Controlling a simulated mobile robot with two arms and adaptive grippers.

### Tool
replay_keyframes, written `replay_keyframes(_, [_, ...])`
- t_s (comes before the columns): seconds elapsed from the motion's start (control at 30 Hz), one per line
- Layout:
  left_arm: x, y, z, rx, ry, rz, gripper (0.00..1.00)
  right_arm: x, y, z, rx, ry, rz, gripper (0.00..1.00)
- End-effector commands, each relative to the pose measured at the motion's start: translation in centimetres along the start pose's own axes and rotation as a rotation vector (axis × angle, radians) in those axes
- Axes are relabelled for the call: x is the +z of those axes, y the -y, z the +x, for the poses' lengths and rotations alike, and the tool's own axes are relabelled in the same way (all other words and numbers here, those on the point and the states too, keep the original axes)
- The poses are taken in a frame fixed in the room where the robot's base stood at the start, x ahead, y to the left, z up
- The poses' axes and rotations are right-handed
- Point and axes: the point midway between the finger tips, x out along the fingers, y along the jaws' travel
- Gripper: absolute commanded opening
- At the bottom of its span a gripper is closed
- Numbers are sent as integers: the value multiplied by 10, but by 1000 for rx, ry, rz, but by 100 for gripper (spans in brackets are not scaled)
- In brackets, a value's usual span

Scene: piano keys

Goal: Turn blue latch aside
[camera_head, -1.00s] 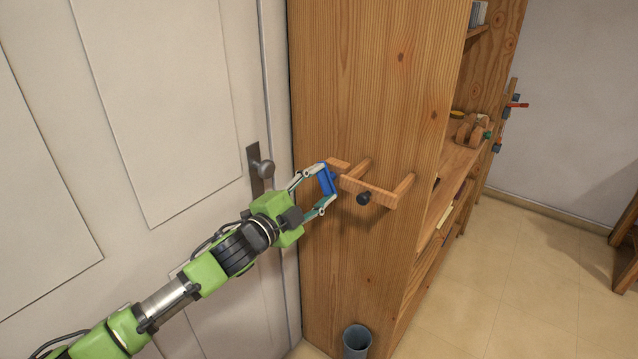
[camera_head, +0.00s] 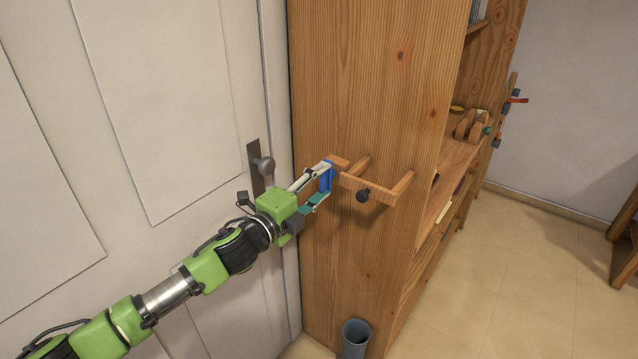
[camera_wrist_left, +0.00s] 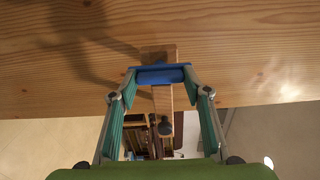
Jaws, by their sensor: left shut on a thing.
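The blue latch (camera_head: 327,181) is a small blue bar at the left end of a wooden rail (camera_head: 372,189) on the side of the wooden cabinet. My left gripper (camera_head: 321,186) reaches in from the left and is shut on the latch, which stands nearly upright in the head view. In the left wrist view the latch (camera_wrist_left: 160,75) lies crosswise between my two fingertips, in front of a wooden strip. The fingers hide part of its ends. My right gripper is not in view.
A dark round knob (camera_head: 363,195) sits on the rail just right of the latch. A grey bin (camera_head: 355,340) stands on the floor below. The floor at right is mostly clear.

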Motion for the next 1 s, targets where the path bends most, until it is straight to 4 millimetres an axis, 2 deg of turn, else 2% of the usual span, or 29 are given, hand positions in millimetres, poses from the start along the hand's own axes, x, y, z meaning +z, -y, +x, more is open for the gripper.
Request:
replay_keyframes(0.27, [0,-1,0,1,1,6,23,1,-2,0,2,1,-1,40])
replay_keyframes(0.3, [0,-1,0,1,1,7,52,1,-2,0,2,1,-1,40])
replay_keyframes(0.33, [0,-1,0,1,1,7,60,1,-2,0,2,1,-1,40])
replay_keyframes(0.37, [0,0,0,1,0,6,61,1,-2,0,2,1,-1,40])
replay_keyframes(0.77, [0,-1,-5,1,0,3,61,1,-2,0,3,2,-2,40])
replay_keyframes(0.87, [1,-1,-16,1,1,2,61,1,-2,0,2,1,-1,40])
replay_keyframes(1.0, [1,-2,-42,3,1,3,61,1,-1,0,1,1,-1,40])
